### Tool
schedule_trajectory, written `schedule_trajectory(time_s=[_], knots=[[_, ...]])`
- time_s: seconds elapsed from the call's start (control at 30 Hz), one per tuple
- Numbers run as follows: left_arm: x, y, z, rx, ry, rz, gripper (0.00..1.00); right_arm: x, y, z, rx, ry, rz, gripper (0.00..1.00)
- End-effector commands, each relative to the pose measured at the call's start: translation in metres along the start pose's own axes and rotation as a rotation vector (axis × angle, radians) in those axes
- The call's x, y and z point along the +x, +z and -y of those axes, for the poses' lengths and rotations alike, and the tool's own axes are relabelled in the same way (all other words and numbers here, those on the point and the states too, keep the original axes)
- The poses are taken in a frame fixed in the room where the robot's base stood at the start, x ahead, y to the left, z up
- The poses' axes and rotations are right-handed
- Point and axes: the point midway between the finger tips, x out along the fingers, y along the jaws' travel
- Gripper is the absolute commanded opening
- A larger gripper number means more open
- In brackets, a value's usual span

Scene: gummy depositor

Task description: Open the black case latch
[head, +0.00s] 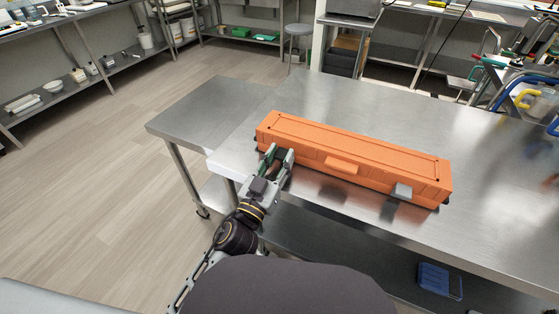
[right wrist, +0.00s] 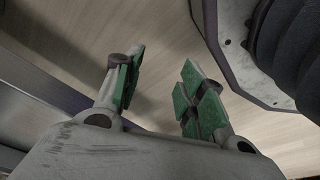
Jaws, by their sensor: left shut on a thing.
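A long orange case (head: 350,150) lies closed on the steel table, with an orange handle (head: 341,165) in the middle of its front. A grey latch (head: 402,191) shows at the right of its front side. My left gripper (head: 279,153) is at the left end of the case's front, where its fingers are shut on a small dark part that looks like the black latch; they hide most of it. My right gripper (right wrist: 157,88) shows only in the right wrist view. Its green-padded fingers are apart with nothing between them, above the floor.
The steel table (head: 330,104) is clear behind the case and to its right. A blue bin (head: 440,281) stands on the lower shelf. A rack with coloured handles (head: 525,98) is at the far right. Shelves (head: 90,80) line the back left.

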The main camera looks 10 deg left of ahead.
Motion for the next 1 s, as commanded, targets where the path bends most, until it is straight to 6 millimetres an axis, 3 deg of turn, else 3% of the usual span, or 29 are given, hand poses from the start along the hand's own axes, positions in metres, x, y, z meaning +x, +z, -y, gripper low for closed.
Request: schedule_trajectory(time_s=[0.6,0.97,1.0], knots=[[-0.003,0.001,0.0,0.0,0.001,-0.037,0.08,-0.037,-0.027,0.013,0.0,-0.021,0.007,0.4],[-0.002,0.0,0.0,0.001,0.0,-0.038,0.08,-0.04,-0.028,0.014,0.0,-0.022,0.006,0.4],[-0.002,0.0,0.0,0.001,0.0,-0.038,0.36,-0.04,-0.028,0.014,0.0,-0.022,0.006,0.4]])
